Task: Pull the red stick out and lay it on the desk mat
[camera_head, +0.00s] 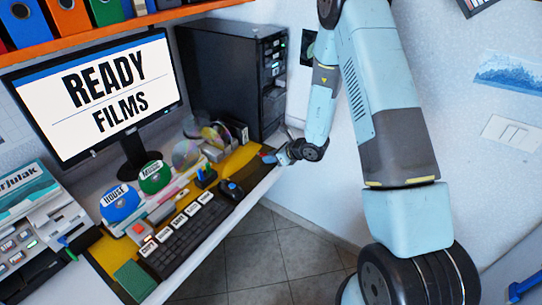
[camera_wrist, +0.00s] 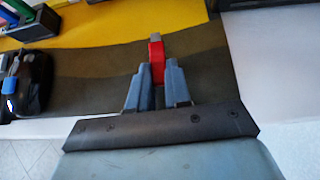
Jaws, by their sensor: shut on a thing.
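My gripper (camera_wrist: 158,77) is shut on the red stick (camera_wrist: 156,62), which shows between the fingers in the wrist view. The stick's grey metal end (camera_wrist: 155,37) points away from my gripper. The stick is clear of the computer tower (camera_head: 222,85) and is over the dark part of the yellow-and-dark desk mat (camera_wrist: 105,65). I cannot tell whether it touches the mat. In the head view, my gripper (camera_head: 276,156) is at the desk's right end, in front of the tower; the stick is tiny there. The mat's yellow part (camera_head: 236,160) also shows there.
A dark mouse (camera_wrist: 35,83) lies left of my gripper in the wrist view. The keyboard (camera_head: 185,237), monitor (camera_head: 97,95) and clear discs (camera_head: 190,152) stand further left in the head view. The desk's front edge is close to my gripper.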

